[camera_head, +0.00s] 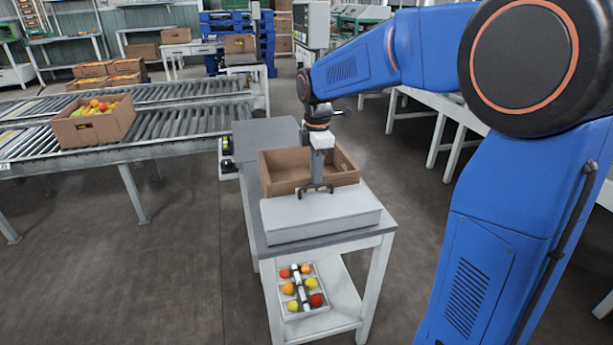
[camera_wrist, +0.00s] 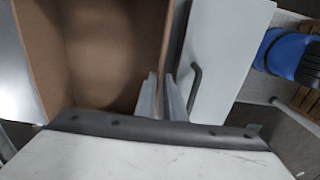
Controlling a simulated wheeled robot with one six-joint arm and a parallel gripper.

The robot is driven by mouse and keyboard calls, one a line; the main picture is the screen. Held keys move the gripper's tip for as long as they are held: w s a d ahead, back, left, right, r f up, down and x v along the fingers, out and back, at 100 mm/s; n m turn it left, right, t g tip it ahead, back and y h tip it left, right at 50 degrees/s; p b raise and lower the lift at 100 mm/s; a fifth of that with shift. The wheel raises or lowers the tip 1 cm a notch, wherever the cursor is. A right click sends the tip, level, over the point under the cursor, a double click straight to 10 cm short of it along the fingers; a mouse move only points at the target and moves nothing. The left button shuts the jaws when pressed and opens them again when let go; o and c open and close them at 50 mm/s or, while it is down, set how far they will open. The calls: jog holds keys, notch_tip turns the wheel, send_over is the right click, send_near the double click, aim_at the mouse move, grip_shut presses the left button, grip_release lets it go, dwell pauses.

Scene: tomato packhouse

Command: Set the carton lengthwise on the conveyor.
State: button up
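The open brown carton (camera_head: 284,171) stands on the grey-topped cart, behind a white box. It looks empty; in the wrist view its bare inside (camera_wrist: 110,45) fills the upper left. My gripper (camera_head: 317,180) points down at the carton's near wall. In the wrist view my gripper's fingers (camera_wrist: 162,95) straddle that wall, one inside the carton and one outside. The gap is narrow, and I cannot tell whether they press on the wall. The roller conveyor (camera_head: 185,122) runs across the left, apart from the cart.
A filled tomato carton (camera_head: 90,130) sits on the near conveyor's left part; rollers to its right are clear. The white box (camera_head: 345,213) with a dark handle (camera_wrist: 193,88) is close beside my gripper. A tray of tomatoes (camera_head: 291,312) lies on the cart's lower shelf.

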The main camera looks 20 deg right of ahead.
jog(key=shift+f, duration=2.35)
grip_shut()
jog(key=shift+r, duration=0.2)
notch_tip(320, 180, up, 10)
jog(key=shift+f, duration=0.2)
